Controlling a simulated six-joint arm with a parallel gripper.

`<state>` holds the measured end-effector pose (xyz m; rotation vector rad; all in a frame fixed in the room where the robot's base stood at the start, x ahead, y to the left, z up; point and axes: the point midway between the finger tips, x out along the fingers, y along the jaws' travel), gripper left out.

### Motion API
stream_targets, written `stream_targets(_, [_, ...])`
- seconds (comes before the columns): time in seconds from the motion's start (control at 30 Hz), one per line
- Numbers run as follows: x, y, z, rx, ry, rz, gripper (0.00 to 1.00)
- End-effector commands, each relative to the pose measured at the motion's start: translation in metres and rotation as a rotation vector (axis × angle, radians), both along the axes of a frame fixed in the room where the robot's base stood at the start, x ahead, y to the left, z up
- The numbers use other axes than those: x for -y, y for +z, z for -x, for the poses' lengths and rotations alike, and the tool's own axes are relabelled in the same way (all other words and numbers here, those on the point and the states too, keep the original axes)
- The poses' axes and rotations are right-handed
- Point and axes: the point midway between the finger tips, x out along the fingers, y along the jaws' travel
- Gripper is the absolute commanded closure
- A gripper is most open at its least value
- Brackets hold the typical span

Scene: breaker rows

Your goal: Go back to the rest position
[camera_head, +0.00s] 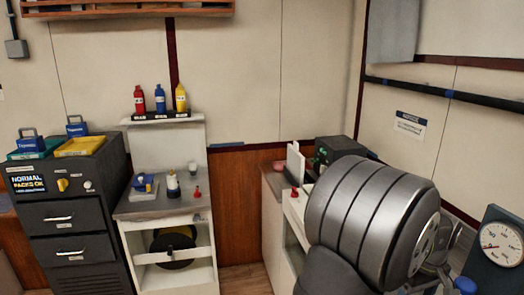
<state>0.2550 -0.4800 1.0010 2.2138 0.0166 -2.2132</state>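My gripper's fingers do not show in the head view. A large grey banded cylindrical body fills the right foreground and looks like part of my arm; it hides part of the room behind it. Nothing can be seen held. I cannot tell from this view what pose the whole arm is in.
A dark drawer cabinet (70,222) with blue-handled items on top stands at left. Beside it is a white shelf unit (137,258). Red, blue and yellow bottles (160,98) stand on a ledge. A gauge (501,244) is at far right. Floor shows between the units.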

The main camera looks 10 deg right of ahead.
Motion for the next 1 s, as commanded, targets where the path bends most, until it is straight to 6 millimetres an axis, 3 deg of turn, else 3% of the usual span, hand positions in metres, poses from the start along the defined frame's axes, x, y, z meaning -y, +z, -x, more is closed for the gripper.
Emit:
stream_targets(0.2, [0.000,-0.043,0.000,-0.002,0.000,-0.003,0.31])
stream_targets(0.4, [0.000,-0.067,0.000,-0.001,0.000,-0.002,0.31])
stream_targets(0.63, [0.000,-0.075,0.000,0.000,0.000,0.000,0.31])
stream_targets(1.0, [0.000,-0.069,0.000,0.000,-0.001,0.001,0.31])
